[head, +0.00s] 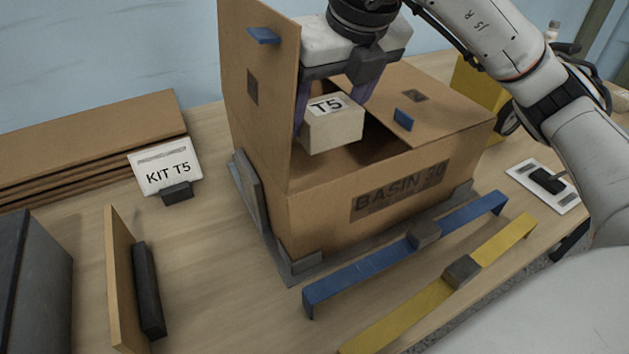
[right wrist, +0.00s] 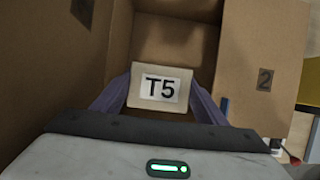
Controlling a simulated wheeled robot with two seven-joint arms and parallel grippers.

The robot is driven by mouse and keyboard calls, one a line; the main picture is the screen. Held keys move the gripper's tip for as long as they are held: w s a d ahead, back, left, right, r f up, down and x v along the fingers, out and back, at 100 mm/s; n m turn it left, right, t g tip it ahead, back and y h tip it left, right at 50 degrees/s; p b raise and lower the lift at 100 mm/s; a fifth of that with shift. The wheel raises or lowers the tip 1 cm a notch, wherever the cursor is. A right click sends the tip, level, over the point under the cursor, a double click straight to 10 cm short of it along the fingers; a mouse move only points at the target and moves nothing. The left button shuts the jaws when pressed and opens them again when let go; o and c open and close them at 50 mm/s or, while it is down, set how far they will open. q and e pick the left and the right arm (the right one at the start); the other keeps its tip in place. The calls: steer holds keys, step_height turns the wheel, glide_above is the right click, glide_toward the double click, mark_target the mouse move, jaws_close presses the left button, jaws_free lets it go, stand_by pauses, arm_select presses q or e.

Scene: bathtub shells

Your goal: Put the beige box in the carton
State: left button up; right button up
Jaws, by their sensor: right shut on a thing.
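The beige box (head: 333,133) has a white T5 label on top. My right gripper (head: 330,115) is shut on it, one purple finger on each side, and holds it at the carton's open top. The box also shows between the fingers in the right wrist view (right wrist: 160,88), with the carton's inside beyond it. The cardboard carton (head: 330,215) is marked BASIN 20 and sits in a grey frame. One flap stands upright at the left, and another flap (right wrist: 262,65) spreads out at the right. The carton's floor is partly hidden. My left gripper is not in view.
A blue bar (head: 370,272) and a yellow bar (head: 410,310) lie in front of the carton. Flat cardboard sheets (head: 90,145) and a KIT T5 card (head: 166,166) are at the left. A wooden panel (head: 120,285) stands nearer. Clear tabletop lies between the panel and the carton.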

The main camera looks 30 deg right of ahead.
steer(key=x, duration=0.4)
steer(key=s+x, duration=0.1)
steer(key=x, duration=0.4)
steer(key=b+x, duration=0.1)
steer(key=x, duration=0.3)
steer(key=shift+s+f, duration=0.15)
steer(key=shift+f, duration=2.85)
steer(key=shift+f, duration=0.25)
steer(key=o, duration=1.3)
steer(key=shift+r, duration=0.1)
steer(key=shift+s+r, duration=0.1)
steer(key=shift+r, duration=0.45)
steer(key=v, duration=1.1)
